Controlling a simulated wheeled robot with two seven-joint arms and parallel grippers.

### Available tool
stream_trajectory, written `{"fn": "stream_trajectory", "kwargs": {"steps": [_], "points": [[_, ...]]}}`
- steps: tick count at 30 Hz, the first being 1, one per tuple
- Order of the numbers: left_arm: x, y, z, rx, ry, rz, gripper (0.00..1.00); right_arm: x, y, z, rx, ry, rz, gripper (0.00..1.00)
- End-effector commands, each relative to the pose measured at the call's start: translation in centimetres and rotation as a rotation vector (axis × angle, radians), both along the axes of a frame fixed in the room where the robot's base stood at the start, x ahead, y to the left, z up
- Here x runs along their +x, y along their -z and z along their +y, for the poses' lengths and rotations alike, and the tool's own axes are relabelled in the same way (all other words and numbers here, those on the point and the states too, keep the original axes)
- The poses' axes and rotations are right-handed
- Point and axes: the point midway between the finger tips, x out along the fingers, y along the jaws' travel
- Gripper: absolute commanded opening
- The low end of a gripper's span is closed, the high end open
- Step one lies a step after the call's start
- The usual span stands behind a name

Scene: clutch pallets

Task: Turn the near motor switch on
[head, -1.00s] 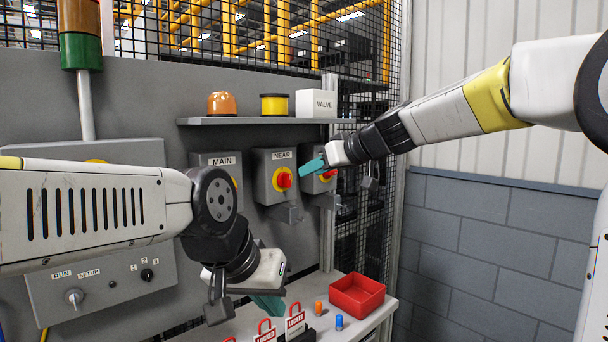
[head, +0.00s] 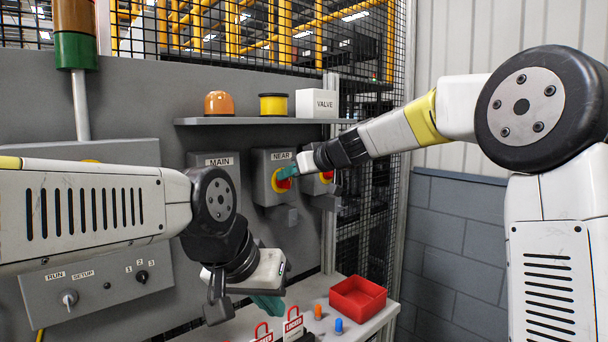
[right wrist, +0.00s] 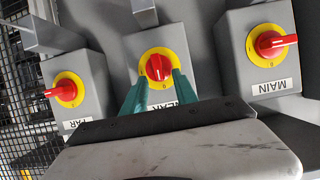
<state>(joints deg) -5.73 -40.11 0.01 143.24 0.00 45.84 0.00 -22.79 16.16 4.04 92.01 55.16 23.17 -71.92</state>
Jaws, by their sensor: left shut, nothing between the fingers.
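The near motor switch is a grey box (head: 262,190) labelled NEAR with a red knob on a yellow disc, partly hidden in the head view by my right gripper (head: 289,172). In the right wrist view, upside down, the red knob (right wrist: 158,67) sits upright on its yellow disc (right wrist: 146,60). My right gripper (right wrist: 160,80) is open, its teal fingertips on either side of the knob's lower part; I cannot tell whether they touch it. My left gripper (head: 268,304) is shut and empty, low above the bench.
The MAIN switch (right wrist: 270,44) and the FAR switch (right wrist: 66,89) flank the near one closely. A shelf (head: 250,121) with a VALVE box (head: 316,103) hangs above. A red tray (head: 357,298), two small pegs and red LOCKED tags (head: 293,326) are on the bench.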

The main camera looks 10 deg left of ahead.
Motion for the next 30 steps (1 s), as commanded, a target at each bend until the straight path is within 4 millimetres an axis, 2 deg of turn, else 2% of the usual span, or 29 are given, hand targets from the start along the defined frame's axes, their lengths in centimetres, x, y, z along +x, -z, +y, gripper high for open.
{"fn": "stream_trajectory", "kwargs": {"steps": [1, 5, 6, 20, 30], "points": [[0.00, 0.00, 0.00, 0.000, 0.000, 0.000, 0.00, -0.02, 0.01, 0.00, 0.000, 0.000, 0.000, 0.27], [0.00, 0.00, 0.00, 0.000, 0.000, 0.000, 0.00, -0.02, 0.00, -0.01, 0.000, 0.000, 0.000, 0.01], [0.00, 0.00, 0.00, 0.000, 0.000, 0.000, 0.00, -0.03, 0.00, -0.02, 0.000, 0.000, 0.000, 0.00], [0.00, 0.00, 0.00, 0.000, 0.000, 0.000, 0.00, 0.15, 0.06, -0.20, 0.036, 0.001, 0.047, 0.00], [0.00, 0.00, 0.00, 0.000, 0.000, 0.000, 0.00, 0.74, 0.20, -0.69, 0.190, 0.002, 0.245, 0.00]]}}
